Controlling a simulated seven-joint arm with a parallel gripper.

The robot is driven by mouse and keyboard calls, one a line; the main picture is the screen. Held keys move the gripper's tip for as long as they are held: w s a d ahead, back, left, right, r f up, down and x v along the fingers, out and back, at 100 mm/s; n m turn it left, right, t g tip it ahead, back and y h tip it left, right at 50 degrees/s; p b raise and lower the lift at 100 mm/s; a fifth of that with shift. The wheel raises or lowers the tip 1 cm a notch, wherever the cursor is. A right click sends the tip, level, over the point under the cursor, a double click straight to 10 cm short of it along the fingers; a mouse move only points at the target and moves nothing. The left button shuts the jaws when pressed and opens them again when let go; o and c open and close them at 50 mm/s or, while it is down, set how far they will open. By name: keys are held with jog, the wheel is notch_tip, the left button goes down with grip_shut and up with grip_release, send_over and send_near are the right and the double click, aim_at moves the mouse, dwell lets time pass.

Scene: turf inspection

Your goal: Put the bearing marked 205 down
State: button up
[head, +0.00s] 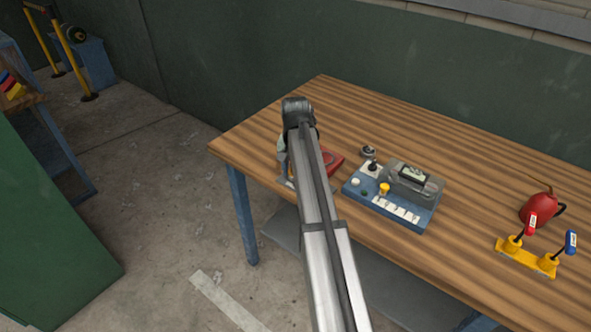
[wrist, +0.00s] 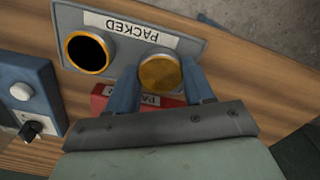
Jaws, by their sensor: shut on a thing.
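In the wrist view my gripper (wrist: 161,86) has its two blue fingers on either side of a round, brass-faced bearing (wrist: 160,72) with a grey rim. It is shut on the bearing; no 205 mark can be read. The bearing is over the right part of a grey plate (wrist: 118,58) labelled PACKED, beside a round black opening (wrist: 87,52) with a yellow rim. I cannot tell whether the bearing touches the plate. In the head view my arm hides most of the gripper and the bearing.
A red labelled piece (wrist: 105,97) lies close by the grey plate; it also shows in the head view (head: 332,160). A blue control box (head: 388,207) stands to the right. Farther right are a red can (head: 538,208) and a yellow stand (head: 525,258). The back of the wooden table (head: 330,95) is clear.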

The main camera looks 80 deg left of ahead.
jog(key=shift+f, duration=0.2)
jog(key=shift+f, duration=0.15)
jog(key=o, duration=1.3)
notch_tip(320, 180, up, 12)
jog(key=shift+r, duration=0.2)
jog(key=shift+w, duration=0.1)
